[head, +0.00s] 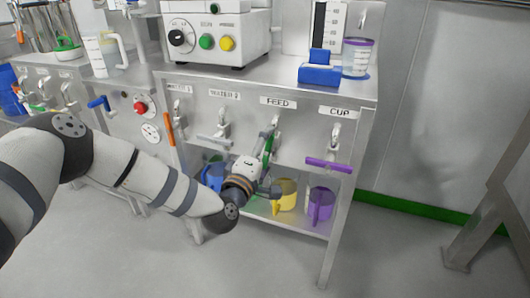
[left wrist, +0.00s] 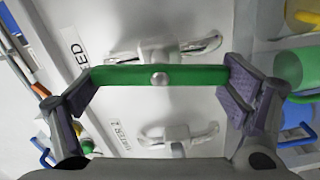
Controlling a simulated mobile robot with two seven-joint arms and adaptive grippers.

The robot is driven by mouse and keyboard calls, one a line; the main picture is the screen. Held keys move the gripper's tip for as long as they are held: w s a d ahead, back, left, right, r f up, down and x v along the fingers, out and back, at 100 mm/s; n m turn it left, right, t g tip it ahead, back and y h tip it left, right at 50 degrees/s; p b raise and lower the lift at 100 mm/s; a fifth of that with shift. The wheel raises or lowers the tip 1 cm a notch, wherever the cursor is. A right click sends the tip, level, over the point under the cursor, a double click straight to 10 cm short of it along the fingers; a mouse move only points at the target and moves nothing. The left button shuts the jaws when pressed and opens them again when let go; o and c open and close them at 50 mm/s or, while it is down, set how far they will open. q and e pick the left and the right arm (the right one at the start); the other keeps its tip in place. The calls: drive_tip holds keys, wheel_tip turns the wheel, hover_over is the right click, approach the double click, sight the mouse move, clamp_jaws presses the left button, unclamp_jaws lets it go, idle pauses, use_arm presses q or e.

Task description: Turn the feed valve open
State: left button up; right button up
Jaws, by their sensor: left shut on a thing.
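The feed valve's green handle (head: 268,147) is on the steel front panel below the FEED label (head: 278,102). It stands roughly upright, slightly tilted, in the head view. In the left wrist view the green handle (left wrist: 130,76) spans lengthwise between my two finger pads, with its pivot bolt in the middle. My left gripper (head: 268,163) is shut on the handle, one pad at each end; it also shows in the left wrist view (left wrist: 160,84). The forearm partly hides it in the head view. My right gripper is in neither view.
A purple handle (head: 328,165) lies level under the CUP label to the right. A grey handle (head: 214,140) and an upright orange handle (head: 170,129) are to the left. Yellow (head: 285,194) and purple (head: 320,204) cups stand on the shelf below. Open floor lies in front.

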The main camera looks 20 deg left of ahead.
use_arm(q)
drive_tip(key=shift+f+n+b, duration=0.15)
drive_tip(key=shift+n+b, duration=0.2)
drive_tip(key=shift+n, duration=0.65)
drive_tip(key=o, duration=0.9)
drive_tip(key=s, duration=1.2)
drive_tip(key=shift+a, duration=0.15)
